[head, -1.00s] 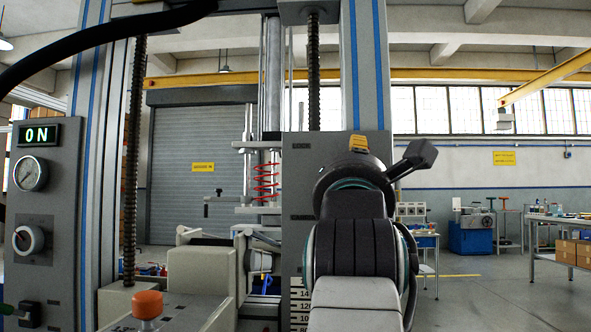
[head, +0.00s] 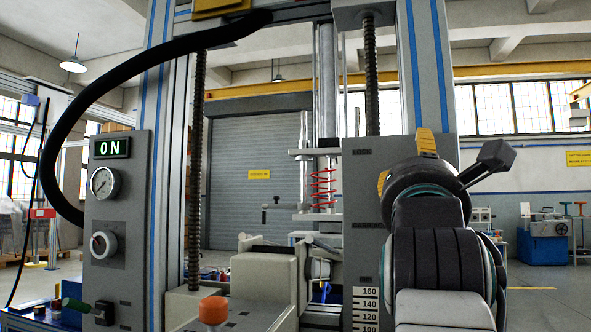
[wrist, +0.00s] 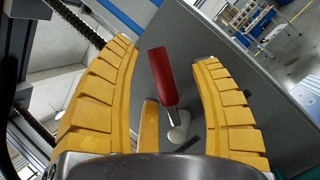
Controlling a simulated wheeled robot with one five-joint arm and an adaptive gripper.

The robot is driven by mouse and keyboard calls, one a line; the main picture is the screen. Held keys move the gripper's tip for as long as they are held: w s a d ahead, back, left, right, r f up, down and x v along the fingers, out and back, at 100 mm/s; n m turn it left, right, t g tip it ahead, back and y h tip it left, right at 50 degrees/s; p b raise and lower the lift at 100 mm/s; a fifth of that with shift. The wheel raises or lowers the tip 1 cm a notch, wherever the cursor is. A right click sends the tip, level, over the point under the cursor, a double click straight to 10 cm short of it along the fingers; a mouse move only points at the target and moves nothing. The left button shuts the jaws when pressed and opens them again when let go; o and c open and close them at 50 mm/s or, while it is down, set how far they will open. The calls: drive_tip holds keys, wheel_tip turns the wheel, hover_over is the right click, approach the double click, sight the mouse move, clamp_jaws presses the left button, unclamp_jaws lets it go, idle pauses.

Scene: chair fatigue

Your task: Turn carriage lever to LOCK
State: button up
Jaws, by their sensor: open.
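The lever (wrist: 163,82) has a red handle on a thin metal stem with a pale rounded base, mounted on a grey plate. In the wrist view it stands between the spread yellow fingers of my gripper (wrist: 164,52), with gaps on both sides. My gripper is open and holds nothing. In the head view my gripper (head: 405,162) is in front of the grey carriage plate (head: 363,200), at its right side. Small lettering that looks like LOCK is near the plate's top. My gripper and arm hide the lever in the head view.
A control panel (head: 115,215) with a lit ON display, a gauge and a dial is at left. An orange knob (head: 213,310) stands low in front. Threaded columns (head: 372,90) and a red spring (head: 322,185) are close to the plate. Open floor shows at right.

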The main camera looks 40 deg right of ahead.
drive_tip(key=shift+r, duration=4.9)
drive_tip(key=shift+r, duration=0.1)
